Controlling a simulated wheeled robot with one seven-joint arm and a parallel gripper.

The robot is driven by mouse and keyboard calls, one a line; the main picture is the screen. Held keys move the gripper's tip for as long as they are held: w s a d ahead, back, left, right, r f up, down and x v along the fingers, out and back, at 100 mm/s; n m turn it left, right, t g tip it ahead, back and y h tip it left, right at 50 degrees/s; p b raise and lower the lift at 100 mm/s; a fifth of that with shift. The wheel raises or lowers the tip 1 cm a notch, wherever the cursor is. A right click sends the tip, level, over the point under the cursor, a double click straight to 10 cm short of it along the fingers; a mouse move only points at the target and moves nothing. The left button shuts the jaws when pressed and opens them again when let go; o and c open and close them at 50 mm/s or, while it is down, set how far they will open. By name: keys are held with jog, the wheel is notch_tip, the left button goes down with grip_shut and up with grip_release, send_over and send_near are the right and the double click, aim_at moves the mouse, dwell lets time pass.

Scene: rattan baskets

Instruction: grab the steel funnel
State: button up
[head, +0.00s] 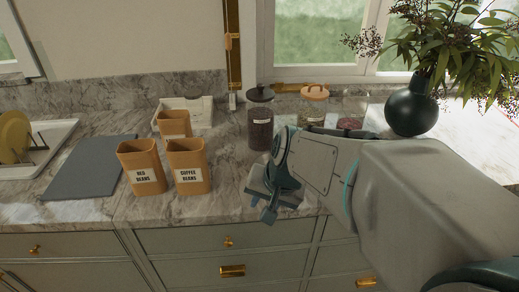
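I cannot make out a steel funnel anywhere in the head view; my arm covers much of the counter at centre right and could hide it. My gripper (268,208) points downward near the counter's front edge, right of the coffee beans container. Its fingers are small and partly covered by my own wrist, so I cannot tell whether they are open or shut or hold anything.
Orange containers labelled red beans (140,160) and coffee beans (186,157) stand left, with another (173,124) behind. A dark-lidded jar (260,125), an orange-lidded jar (314,107) and a dark vase (410,110) stand behind my arm. A grey board (90,165) lies left.

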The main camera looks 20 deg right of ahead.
jog(key=w+d+r+m+t+p, duration=0.25)
jog(key=w+d+m, duration=0.25)
jog(key=d+m, duration=0.55)
jog(key=shift+n+h, duration=0.25)
jog(key=shift+h, duration=0.25)
jog(key=shift+d+b+x, duration=0.15)
jog(key=shift+b+x, duration=0.65)
jog(key=shift+x, duration=2.65)
jog(key=shift+d+b+x, duration=0.2)
jog(key=shift+b+x, duration=0.55)
jog(key=shift+x, duration=2.65)
jog(key=shift+r, duration=0.1)
grip_shut()
